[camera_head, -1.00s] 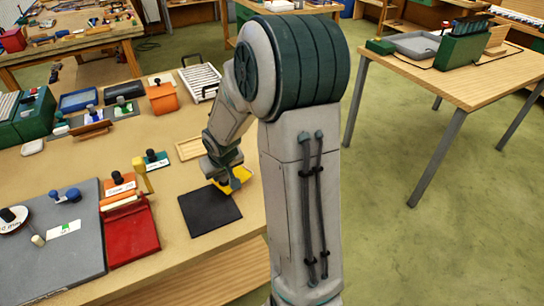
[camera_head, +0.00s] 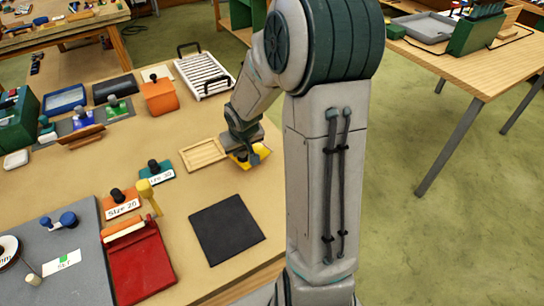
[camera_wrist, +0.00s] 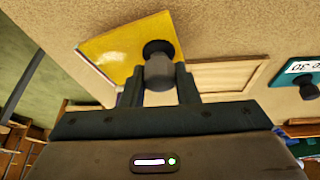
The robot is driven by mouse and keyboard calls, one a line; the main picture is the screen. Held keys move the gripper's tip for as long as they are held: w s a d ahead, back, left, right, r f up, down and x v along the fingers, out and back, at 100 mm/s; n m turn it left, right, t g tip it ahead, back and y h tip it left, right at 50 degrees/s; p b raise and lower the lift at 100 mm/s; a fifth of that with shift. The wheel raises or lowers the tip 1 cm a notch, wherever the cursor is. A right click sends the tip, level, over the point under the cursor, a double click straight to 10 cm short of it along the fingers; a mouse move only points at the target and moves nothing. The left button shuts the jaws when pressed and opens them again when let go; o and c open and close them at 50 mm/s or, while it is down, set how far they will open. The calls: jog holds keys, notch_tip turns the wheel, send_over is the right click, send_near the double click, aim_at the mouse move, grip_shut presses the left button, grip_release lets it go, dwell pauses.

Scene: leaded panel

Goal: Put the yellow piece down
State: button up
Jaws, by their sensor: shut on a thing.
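The yellow piece (camera_head: 262,153) is a flat plate with a dark round knob. In the wrist view its yellow face (camera_wrist: 115,48) and its knob (camera_wrist: 159,68) show clearly. My gripper (camera_head: 245,151) is shut on the knob, and the fingers (camera_wrist: 160,88) stand on either side of it. The piece is just right of a shallow wooden tray (camera_head: 203,144), near the table's right edge. I cannot tell whether it touches the tabletop.
A black square mat (camera_head: 227,230) lies bare nearer the front. A yellow-headed mallet (camera_head: 146,188), a red case (camera_head: 140,265) and labelled orange (camera_head: 121,208) and teal blocks (camera_head: 158,176) lie left. A white rack (camera_head: 203,73) stands behind. Bare tabletop lies between tray and mat.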

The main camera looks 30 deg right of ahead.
jog(key=s+d+r+m+b, duration=0.1)
jog(key=s+d+r+b, duration=0.25)
jog(key=s+d, duration=0.25)
jog(key=s+d+r+m+b, duration=0.1)
jog(key=s+d+r+b, duration=0.1)
jog(key=s+d+r, duration=0.35)
send_over(264, 157)
notch_tip(264, 157, down, 8)
jog(key=shift+s+a+r+p, duration=0.1)
jog(key=shift+p, duration=0.3)
jog(key=shift+f, duration=2)
jog(key=shift+f, duration=0.1)
jog(key=o, duration=0.9)
